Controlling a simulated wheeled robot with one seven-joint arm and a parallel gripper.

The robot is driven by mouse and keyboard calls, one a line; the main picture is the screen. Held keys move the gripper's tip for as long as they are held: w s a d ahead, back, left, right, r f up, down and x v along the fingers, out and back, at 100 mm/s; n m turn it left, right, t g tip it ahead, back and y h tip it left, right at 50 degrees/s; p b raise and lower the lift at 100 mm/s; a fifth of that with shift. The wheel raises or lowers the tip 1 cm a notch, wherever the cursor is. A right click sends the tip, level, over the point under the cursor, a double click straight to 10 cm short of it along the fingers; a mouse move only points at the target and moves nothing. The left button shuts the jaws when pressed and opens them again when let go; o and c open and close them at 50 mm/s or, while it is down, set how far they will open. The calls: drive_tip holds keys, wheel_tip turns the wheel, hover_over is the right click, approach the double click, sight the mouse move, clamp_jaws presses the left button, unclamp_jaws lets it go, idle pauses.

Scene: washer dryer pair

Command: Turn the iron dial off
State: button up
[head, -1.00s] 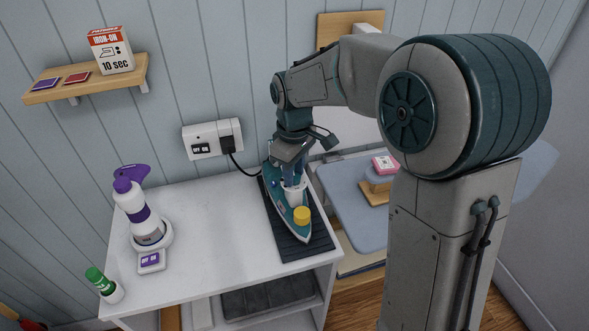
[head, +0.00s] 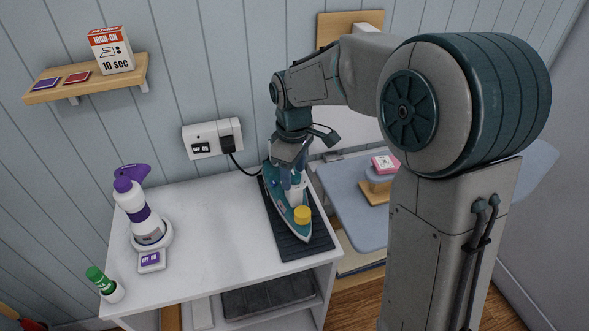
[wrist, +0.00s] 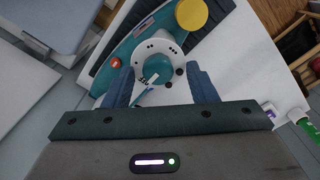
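The teal iron (head: 288,216) lies on a dark ribbed mat (head: 316,243) at the right of the white counter. In the wrist view its dial (wrist: 157,67) is a teal disc in a white ring with dark dots, with pale marks on its near side. A yellow round cap (wrist: 190,14) and a red button (wrist: 115,62) are also on the iron. My gripper (wrist: 160,88) is open, its two blue fingers apart on either side of the dial's near part. I cannot tell whether they touch it. In the head view my gripper (head: 293,185) is over the iron.
A wall socket (head: 203,140) with a plugged-in cord is behind the counter. A purple-topped bottle (head: 137,208) and a green-capped bottle (head: 104,284) stand at the left. An ironing board (head: 350,205) is at the right. The counter's middle is clear.

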sight(294, 176)
wheel_tip(294, 176, up, 14)
idle(0.6)
drive_tip(key=shift+f, duration=0.1)
drive_tip(key=s+d+f+m+t, duration=0.1)
drive_tip(key=s+d+f+m, duration=0.4)
drive_tip(key=s, duration=0.4)
drive_tip(key=s+d+f+m+t, duration=0.2)
drive_tip(key=s+d+f+m, duration=0.3)
drive_tip(key=s+d+m, duration=0.2)
drive_tip(key=s+d, duration=0.2)
drive_tip(key=s, duration=0.1)
drive_tip(key=shift+s+d, duration=0.15)
drive_tip(key=shift+s, duration=0.15)
